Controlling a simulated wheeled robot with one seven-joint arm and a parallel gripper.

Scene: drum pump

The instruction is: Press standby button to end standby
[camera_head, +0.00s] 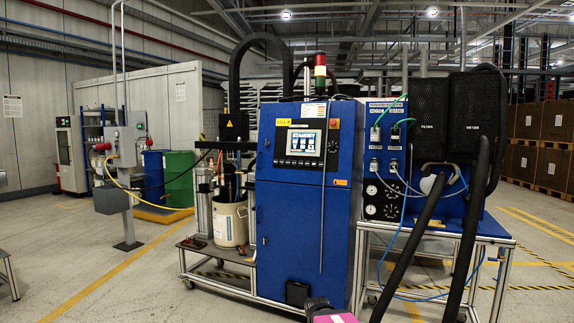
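The blue drum pump cabinet (290,215) stands upright in the middle of the head view. Its control panel has a lit screen (303,142) with large lettering that seems to read STANDBY. A strip of small keys (300,161) runs under the screen; I cannot tell which one is the standby button. A dark and pink part (328,313) at the bottom edge, low in front of the cabinet, looks like the end of my arm. It is well below and apart from the panel. Its fingers cannot be made out.
Thick black hoses (410,245) hang in front of the right-hand bench (440,229). A low cart (215,252) with a cream bucket (230,222) stands left of the cabinet. A grey post (128,215) is further left. The floor at front left is mostly clear.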

